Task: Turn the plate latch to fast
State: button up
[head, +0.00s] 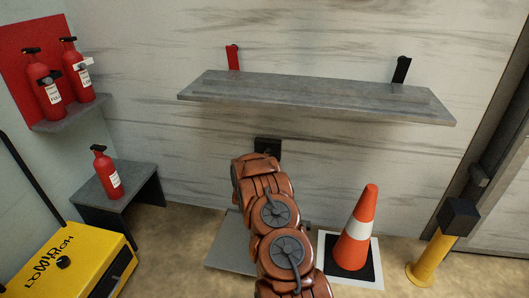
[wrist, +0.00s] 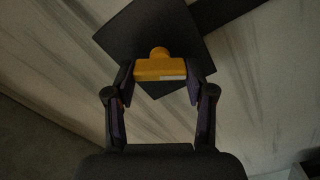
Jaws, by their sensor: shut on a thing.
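An orange latch handle (wrist: 160,70) with a small pale label shows in the wrist view in front of a dark square plate (wrist: 183,28). My gripper (wrist: 160,80) is shut on the handle, one finger at each side. The plate looks turned relative to my gripper. In the head view a dark plate (head: 268,145) sits on the wall below the shelf, partly behind my arm. My arm hides the handle and my fingers there. The latch's fast mark cannot be read.
A grey shelf (head: 318,93) juts out above my arm. A traffic cone (head: 357,230) and a yellow post (head: 430,258) stand at the right. A yellow machine (head: 80,262) and red extinguishers (head: 107,172) are at the left.

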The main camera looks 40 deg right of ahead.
jog(key=shift+n+p, duration=2.6)
jog(key=shift+n, duration=0.3)
jog(key=shift+f+n, duration=0.1)
jog(key=shift+n, duration=0.2)
jog(key=o, duration=1.2)
jog(key=shift+c, duration=0.2)
jog(key=shift+a, duration=0.1)
jog(key=v, duration=1.1)
jog(key=shift+s+a, duration=0.25)
jog(key=shift+a, duration=0.1)
